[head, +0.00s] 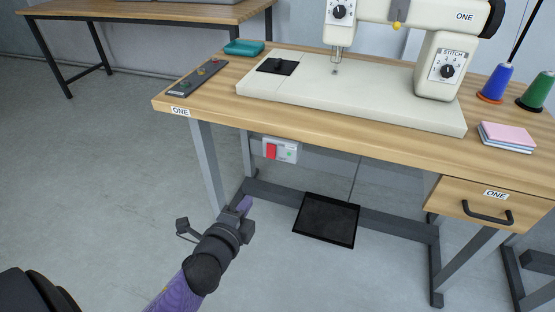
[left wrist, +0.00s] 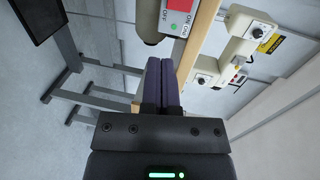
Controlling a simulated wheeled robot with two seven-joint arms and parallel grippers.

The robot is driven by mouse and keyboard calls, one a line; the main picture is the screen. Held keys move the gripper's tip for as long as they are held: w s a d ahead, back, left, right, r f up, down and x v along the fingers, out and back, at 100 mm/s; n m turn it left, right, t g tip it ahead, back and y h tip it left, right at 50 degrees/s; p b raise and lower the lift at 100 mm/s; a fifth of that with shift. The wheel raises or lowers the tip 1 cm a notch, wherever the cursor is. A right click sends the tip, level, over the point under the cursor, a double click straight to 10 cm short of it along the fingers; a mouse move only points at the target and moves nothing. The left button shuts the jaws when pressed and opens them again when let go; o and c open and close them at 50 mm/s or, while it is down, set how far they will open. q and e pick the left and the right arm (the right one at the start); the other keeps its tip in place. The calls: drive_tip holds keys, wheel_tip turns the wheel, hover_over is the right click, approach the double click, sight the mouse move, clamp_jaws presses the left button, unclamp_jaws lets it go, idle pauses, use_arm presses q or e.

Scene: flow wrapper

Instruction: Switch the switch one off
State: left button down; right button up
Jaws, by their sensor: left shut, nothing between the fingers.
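Switch one is a small grey box with a red rocker (head: 271,151) and a green mark, fixed under the front edge of the table labelled ONE. My left gripper (head: 245,206) is shut and empty, below and to the left of the switch in the head view. In the left wrist view its closed purple fingers (left wrist: 161,82) point up toward the switch, apart from it as far as I can tell. My right gripper is not in view.
The wooden table (head: 215,110) carries a white sewing machine (head: 380,95), a control strip (head: 197,80), a teal box (head: 243,47), thread cones and pink-topped cloths (head: 507,137). A black pedal (head: 327,220) lies below. Grey table legs (head: 208,165) stand near my gripper. Floor at left is free.

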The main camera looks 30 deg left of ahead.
use_arm(q)
drive_tip(key=b, duration=0.6)
approach(275, 158)
drive_tip(key=x, duration=0.3)
drive_tip(key=f+x, duration=0.1)
drive_tip(key=x, duration=0.2)
drive_tip(key=shift+w+a+f, duration=0.1)
drive_tip(key=shift+a, duration=0.1)
drive_tip(key=shift+w+a+b, duration=0.1)
drive_tip(key=shift+w+b, duration=0.2)
drive_tip(key=shift+w, duration=0.15)
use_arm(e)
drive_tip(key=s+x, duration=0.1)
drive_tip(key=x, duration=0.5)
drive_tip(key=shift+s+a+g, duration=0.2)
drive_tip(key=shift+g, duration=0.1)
